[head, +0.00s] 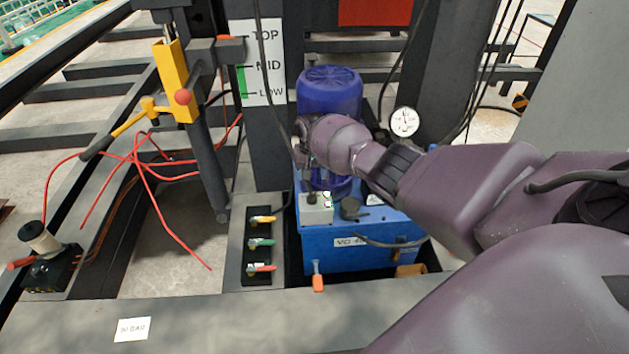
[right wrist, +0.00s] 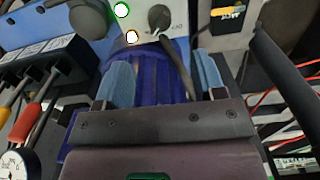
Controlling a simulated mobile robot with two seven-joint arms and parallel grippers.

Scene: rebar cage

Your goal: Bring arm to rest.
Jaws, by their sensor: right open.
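My right arm (head: 470,185) reaches in from the right in the head view. Its gripper (head: 308,160) is in front of the blue motor (head: 330,88), above the blue tank (head: 345,245). The wrist hides much of the gripper there. In the right wrist view the gripper (right wrist: 163,78) is open, its two light blue fingers apart. The ribbed blue motor shows between and behind them (right wrist: 160,70); I see nothing clearly gripped. A control box with a black knob (right wrist: 158,18) and two lit lamps is just beyond the fingertips. My left gripper is not in view.
Three valve levers (head: 262,243) stand left of the tank. A gauge (head: 404,121) is close behind my right wrist. A yellow lever assembly (head: 175,80), red cords (head: 150,165) and a small black box (head: 50,268) are at left. Dark steel beams surround the unit.

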